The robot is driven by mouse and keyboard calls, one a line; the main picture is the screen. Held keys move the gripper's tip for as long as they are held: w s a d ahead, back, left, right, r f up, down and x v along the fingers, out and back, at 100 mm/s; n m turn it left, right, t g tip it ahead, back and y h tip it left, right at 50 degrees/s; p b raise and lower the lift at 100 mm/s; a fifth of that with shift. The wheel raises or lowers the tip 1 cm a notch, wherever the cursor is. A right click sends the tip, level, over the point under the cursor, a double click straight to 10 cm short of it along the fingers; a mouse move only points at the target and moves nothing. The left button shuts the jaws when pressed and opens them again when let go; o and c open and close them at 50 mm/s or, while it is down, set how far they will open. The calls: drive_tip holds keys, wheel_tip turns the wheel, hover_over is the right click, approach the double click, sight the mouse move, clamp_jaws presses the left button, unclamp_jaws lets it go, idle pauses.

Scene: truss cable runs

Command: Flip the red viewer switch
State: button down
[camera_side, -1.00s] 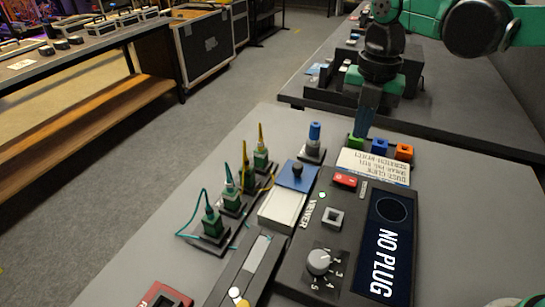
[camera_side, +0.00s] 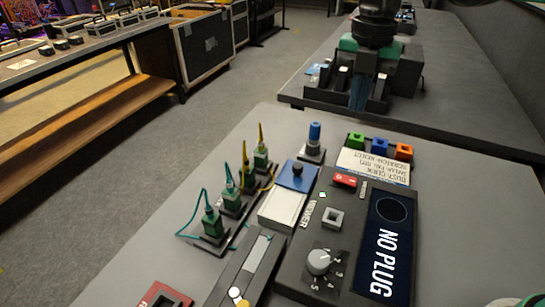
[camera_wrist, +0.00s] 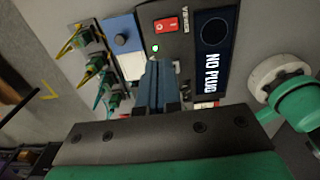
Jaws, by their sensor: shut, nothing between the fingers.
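The red viewer switch (camera_side: 345,181) is a small red rocker on the dark viewer panel (camera_side: 300,262), beside a lit green lamp (camera_side: 323,195). The panel's screen (camera_side: 382,262) reads "NO PLUG". The switch also shows in the wrist view (camera_wrist: 166,25), near the top, with the lamp (camera_wrist: 155,48) just below it. My gripper (camera_side: 358,98) is shut and empty, with blue fingers, above and behind the switch in the side view, apart from it. In the wrist view its fingers (camera_wrist: 158,75) hide part of the panel below the lamp.
Green, blue (camera_side: 380,146) and orange blocks stand behind a white label card (camera_side: 373,166). A blue-topped white box (camera_side: 292,190), a blue-capped post (camera_side: 314,140) and several green connectors with cables (camera_side: 228,195) stand left of the panel. A grey knob (camera_side: 319,262) is in front.

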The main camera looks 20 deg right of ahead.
sight(347, 179)
wheel_tip(347, 179, down, 14)
drive_tip(key=shift+f, duration=0.1)
idle(0.7)
idle(0.5)
drive_tip(key=shift+s+d+r, duration=0.2)
drive_tip(key=shift+s+d, duration=0.25)
drive_tip(key=shift+s, duration=0.05)
wheel_tip(347, 179, up, 14)
idle(0.8)
drive_tip(key=shift+d, duration=0.1)
